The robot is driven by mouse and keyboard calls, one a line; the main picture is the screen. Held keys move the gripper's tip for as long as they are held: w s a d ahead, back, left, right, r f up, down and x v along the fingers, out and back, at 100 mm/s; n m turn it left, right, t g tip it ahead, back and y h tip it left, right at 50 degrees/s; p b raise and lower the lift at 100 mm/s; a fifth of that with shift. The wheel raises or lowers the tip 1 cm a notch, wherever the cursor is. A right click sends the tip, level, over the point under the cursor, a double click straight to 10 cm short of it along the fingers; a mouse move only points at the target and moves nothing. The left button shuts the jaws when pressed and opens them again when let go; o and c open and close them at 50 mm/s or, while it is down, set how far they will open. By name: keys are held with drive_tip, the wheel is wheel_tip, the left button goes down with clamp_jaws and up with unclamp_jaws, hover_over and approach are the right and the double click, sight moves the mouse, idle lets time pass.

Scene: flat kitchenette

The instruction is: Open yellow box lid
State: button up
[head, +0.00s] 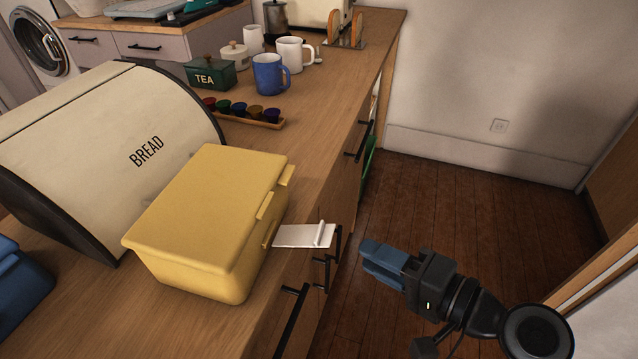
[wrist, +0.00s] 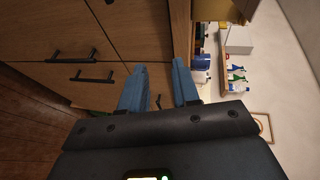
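The yellow box (head: 205,235) stands on the wooden counter near its front edge. Its lid (head: 215,190) lies flat and closed on top, with two small tabs on the side facing the counter edge. My gripper (head: 367,258) is off the counter, to the right of the box and clear of it, with the floor behind it in the head view. In the wrist view, the two blue fingers of my gripper (wrist: 158,72) are apart with nothing between them. The wrist view faces wooden drawer fronts, and I cannot make out the yellow box there.
A cream bread bin (head: 110,140) stands left of the box. A white flat piece (head: 300,236) juts over the counter edge beside the box. Black drawer handles (head: 291,320) stick out below. A pod tray (head: 250,121) and blue mug (head: 270,75) stand farther back. Floor space at right is clear.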

drive_tip(key=w+a+r+n+g+y+b, duration=0.1)
drive_tip(key=w+a+r+n+g+y, duration=0.15)
drive_tip(key=r, duration=0.25)
drive_tip(key=w+a+r+n+g+y, duration=0.1)
drive_tip(key=w+r+n+g+y, duration=0.1)
drive_tip(key=r+g+y, duration=0.3)
drive_tip(key=shift+w+a+r+m+t+h, duration=0.15)
drive_tip(key=shift+w+a+t+h, duration=0.15)
drive_tip(key=shift+a, duration=0.9)
drive_tip(key=shift+w+a+r+t+h, duration=0.2)
drive_tip(key=shift+w+a+t, duration=0.15)
drive_tip(key=shift+a, duration=0.85)
drive_tip(key=shift+w+a+r+m+t+h, duration=0.15)
drive_tip(key=shift+w+a+t+h, duration=0.2)
drive_tip(key=shift+a, duration=0.85)
drive_tip(key=shift+s, duration=0.1)
clamp_jaws()
